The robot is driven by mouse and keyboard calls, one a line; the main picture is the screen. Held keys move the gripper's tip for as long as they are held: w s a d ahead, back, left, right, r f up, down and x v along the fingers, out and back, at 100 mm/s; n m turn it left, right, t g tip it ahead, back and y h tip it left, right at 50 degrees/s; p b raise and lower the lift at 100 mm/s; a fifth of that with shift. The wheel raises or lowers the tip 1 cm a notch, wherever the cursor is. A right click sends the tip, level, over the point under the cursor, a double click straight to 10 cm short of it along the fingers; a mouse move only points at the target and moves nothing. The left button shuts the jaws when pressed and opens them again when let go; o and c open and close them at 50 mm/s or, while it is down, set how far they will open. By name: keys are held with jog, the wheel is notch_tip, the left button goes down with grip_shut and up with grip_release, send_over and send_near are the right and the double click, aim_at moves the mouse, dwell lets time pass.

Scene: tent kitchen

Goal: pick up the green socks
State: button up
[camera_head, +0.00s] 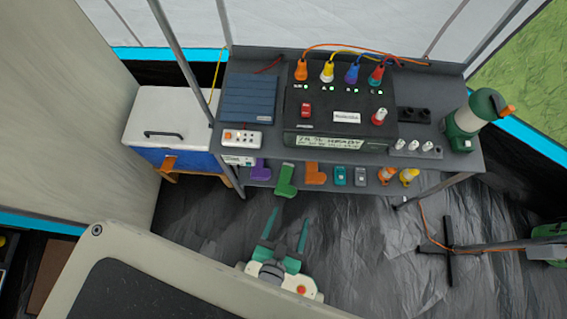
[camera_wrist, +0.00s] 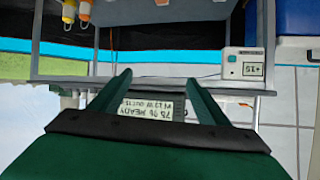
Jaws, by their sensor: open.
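The green socks (camera_head: 285,181) show as one L-shaped green shape near the front edge of the lower shelf in the head view. They lie between a purple sock-shaped item (camera_head: 260,171) and an orange-brown one (camera_head: 316,174), close to both. My gripper (camera_head: 288,219) is open and empty, in front of the shelf and below the green socks in the picture. Its two green fingers point toward the shelf. In the wrist view my gripper (camera_wrist: 155,77) has its fingers spread apart with a display behind them. I cannot make out the socks there.
Small teal and grey items and two orange-and-yellow ones share the lower shelf. A white-and-blue cooler (camera_head: 165,115) stands left. Dark floor (camera_head: 350,240) is open in front.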

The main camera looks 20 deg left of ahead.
jog(key=w+a+f+g, duration=0.1)
jog(key=w+a+f, duration=0.2)
jog(key=f, duration=0.3)
jog(key=w+a+f+g+y, duration=0.1)
jog(key=w+a+f+g, duration=0.15)
jog(key=f, duration=0.35)
jog(key=w+a+f+g, duration=0.1)
jog(key=w+a+f, duration=0.1)
jog(key=w+f, duration=0.3)
jog(key=n+g+h, duration=0.1)
jog(key=n+g, duration=0.1)
jog(key=g, duration=0.2)
send_near(284, 180)
jog(key=shift+w+d+f, duration=0.1)
jog(key=shift+w+f, duration=0.15)
jog(key=shift+f, duration=0.25)
jog(key=shift+w+d+f, duration=0.15)
jog(key=shift+w+f, duration=0.1)
jog(key=shift+f, duration=0.25)
jog(key=shift+a+x, duration=0.15)
jog(key=shift+x, duration=0.8)
jog(key=shift+a+x, duration=0.15)
jog(key=shift+x, duration=1.85)
jog(key=shift+s, duration=0.15)
jog(key=shift+c, duration=0.7)
jog(key=c, duration=1)
